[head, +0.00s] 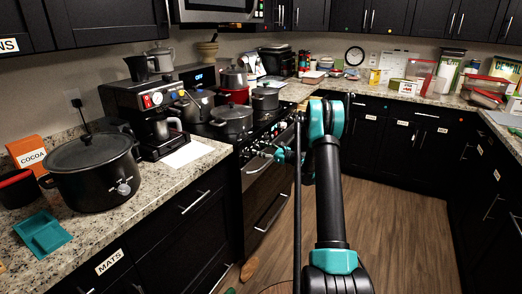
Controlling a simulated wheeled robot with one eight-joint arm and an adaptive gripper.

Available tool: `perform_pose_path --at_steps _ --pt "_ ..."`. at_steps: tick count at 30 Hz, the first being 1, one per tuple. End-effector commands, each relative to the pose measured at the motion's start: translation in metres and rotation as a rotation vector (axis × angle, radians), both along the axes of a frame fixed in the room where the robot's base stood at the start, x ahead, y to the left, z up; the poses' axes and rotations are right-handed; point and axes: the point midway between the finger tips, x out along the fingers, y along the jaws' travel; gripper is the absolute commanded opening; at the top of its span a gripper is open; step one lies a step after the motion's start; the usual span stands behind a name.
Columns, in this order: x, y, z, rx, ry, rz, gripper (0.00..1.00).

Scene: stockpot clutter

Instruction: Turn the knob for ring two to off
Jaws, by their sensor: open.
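The black stove (262,183) stands left of centre in the head view, with a row of small light-coloured knobs (248,152) along its front panel. Ring labels and knob positions are too small to read, so I cannot tell which knob is for ring two. My gripper (270,155) is open, in front of the knob panel and pointing left toward it. Whether its fingers touch or surround a knob cannot be told at this size. My arm hides part of the stove's right front.
Several pots, including a dark pot (232,119) and a red pot (236,95), crowd the cooktop. The wooden floor (405,220) right of my arm is mostly clear.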

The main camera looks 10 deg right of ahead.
Motion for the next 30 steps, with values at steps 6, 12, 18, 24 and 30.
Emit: perform_pose_path --at_steps 6,12,18,24,30 --pt "-0.0001 -0.0003 0.0000 0.000 0.000 0.000 0.34" --pt "-0.0004 -0.0003 0.0000 0.000 0.000 0.000 0.09" --pt "-0.0005 -0.0002 -0.0002 -0.005 -0.006 0.001 0.05" --pt "-0.0007 -0.0002 -0.0005 -0.040 -0.054 0.001 0.05" --pt "-0.0009 -0.0001 -0.0008 -0.116 -0.161 0.001 0.05"
